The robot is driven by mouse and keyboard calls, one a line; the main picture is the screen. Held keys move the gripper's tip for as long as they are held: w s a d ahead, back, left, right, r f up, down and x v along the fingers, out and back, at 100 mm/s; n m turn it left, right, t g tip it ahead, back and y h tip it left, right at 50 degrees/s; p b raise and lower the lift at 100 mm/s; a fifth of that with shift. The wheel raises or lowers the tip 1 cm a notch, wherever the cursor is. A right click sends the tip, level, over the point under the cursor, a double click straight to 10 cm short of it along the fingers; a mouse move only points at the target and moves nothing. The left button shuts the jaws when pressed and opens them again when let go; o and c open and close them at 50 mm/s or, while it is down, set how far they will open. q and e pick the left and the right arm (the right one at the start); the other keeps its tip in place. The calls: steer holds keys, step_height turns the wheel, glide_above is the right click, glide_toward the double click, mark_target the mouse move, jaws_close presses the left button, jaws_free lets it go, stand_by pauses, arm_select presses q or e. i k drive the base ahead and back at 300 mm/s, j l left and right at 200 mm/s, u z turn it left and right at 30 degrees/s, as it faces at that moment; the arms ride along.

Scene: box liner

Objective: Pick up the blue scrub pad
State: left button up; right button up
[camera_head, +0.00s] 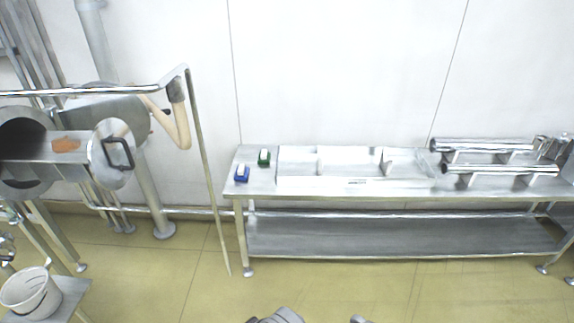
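The blue scrub pad (242,174) lies on the left end of the steel table (258,190), close to its front left corner. It is small, with a blue lower part and a pale top. A similar green pad (264,158) lies just behind it and to the right, apart from it. Neither of my grippers can be made out in the head view. Only small grey parts, probably mine, show at the bottom edge.
Shallow steel trays (350,182) cover the table's middle, and steel cylinders (483,145) lie at its right. A white bucket (31,294) is at lower left. The floor (400,290) in front is clear.

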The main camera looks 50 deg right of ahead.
mark_target(242, 173)
steer(key=z, duration=1.3)
